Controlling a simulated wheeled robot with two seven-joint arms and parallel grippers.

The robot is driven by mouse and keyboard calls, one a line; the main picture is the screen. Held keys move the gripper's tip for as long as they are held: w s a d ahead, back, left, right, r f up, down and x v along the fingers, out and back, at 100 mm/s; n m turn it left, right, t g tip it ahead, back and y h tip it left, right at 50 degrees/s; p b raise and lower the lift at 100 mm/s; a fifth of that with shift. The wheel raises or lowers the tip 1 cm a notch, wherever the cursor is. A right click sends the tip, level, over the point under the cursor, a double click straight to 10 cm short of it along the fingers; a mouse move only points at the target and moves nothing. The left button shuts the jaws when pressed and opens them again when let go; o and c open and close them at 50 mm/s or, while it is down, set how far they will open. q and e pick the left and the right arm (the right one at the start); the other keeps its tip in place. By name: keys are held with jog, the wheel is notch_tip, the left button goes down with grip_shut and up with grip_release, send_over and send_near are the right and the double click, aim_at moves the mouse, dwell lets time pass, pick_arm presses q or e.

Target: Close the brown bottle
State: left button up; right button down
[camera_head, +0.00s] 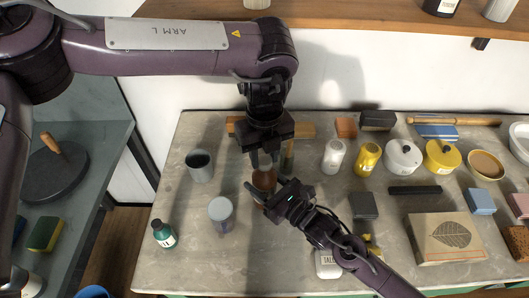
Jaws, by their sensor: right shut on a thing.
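The brown bottle (264,180) stands near the left middle of the stone-topped table, partly covered by both grippers. My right gripper (265,194) comes in from the lower right and is shut on the brown bottle at its side. My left gripper (265,160) points down just above the bottle's top. The frame does not show clearly whether its fingers are apart or hold a cap. I cannot make out a cap on the bottle.
Close by stand a grey cup (200,165), a pale-lidded jar (221,212) and a green bottle (163,234). To the right are a white bottle (334,155), a yellow bottle (367,158), two lidded pots and a leaf-marked box (448,238). A shelf (360,18) runs behind.

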pick_arm(q)
jog(key=c, duration=0.6)
jog(key=o, duration=1.2)
jog(key=shift+r, duration=0.1)
notch_tip(320, 180, up, 12)
pick_arm(e)
jog(key=shift+c, duration=2.3)
grip_release()
